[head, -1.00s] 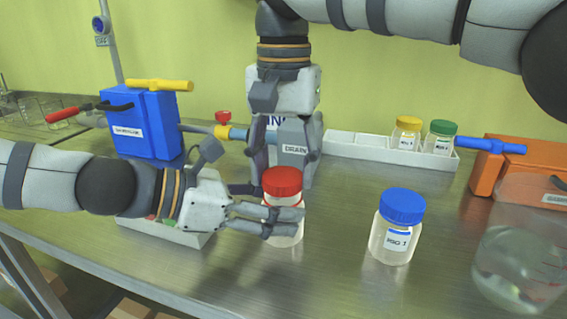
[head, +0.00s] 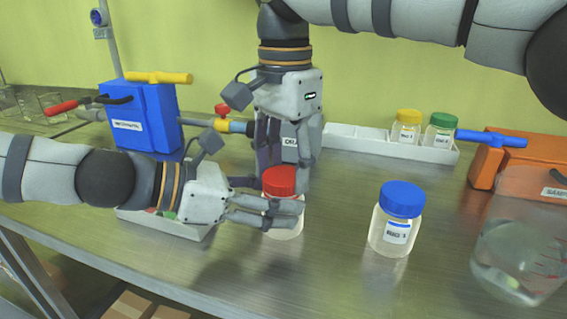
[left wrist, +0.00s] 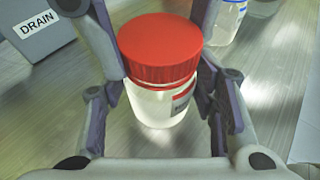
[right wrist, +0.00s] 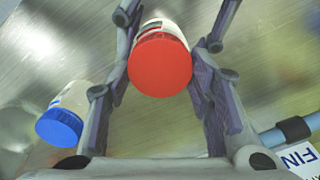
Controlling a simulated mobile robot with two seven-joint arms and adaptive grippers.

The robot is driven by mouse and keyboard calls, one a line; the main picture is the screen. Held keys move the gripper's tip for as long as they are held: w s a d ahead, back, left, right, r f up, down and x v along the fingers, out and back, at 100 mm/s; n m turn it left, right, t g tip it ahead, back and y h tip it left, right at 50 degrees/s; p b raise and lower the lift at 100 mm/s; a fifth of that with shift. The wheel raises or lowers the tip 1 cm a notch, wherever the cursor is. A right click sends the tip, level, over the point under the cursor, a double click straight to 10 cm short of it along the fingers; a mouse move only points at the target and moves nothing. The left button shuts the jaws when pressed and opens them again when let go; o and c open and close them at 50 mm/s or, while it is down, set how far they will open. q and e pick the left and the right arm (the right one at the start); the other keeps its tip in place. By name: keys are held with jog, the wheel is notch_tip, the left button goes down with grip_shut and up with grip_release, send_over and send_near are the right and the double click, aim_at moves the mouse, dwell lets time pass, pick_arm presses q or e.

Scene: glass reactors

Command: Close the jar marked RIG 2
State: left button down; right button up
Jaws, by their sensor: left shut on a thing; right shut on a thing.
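A clear jar (head: 284,232) with a red screw lid (head: 280,181) stands upright on the steel bench. Its label shows only in part in the left wrist view (left wrist: 181,101), and I cannot read it. My left gripper (head: 284,211) is shut around the jar's body from the left, below the lid. My right gripper (head: 286,172) points down from above and is shut on the red lid, which also shows between its fingers in the right wrist view (right wrist: 160,66). The lid sits on the jar; I cannot tell how tightly.
A blue-lidded jar (head: 395,232) stands to the right. Behind are a white rack (head: 345,143) with yellow- and green-lidded jars, and a grey DRAIN container (left wrist: 38,36). A blue unit (head: 145,120) is at left, an orange unit (head: 488,170) and a glass vessel (head: 520,250) at right. Bench front is clear.

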jog(key=m, duration=0.3)
jog(key=shift+m, duration=0.3)
jog(key=o, duration=0.8)
jog(key=shift+c, duration=0.2)
jog(key=shift+r, duration=2.25)
jog(key=shift+c, duration=0.4)
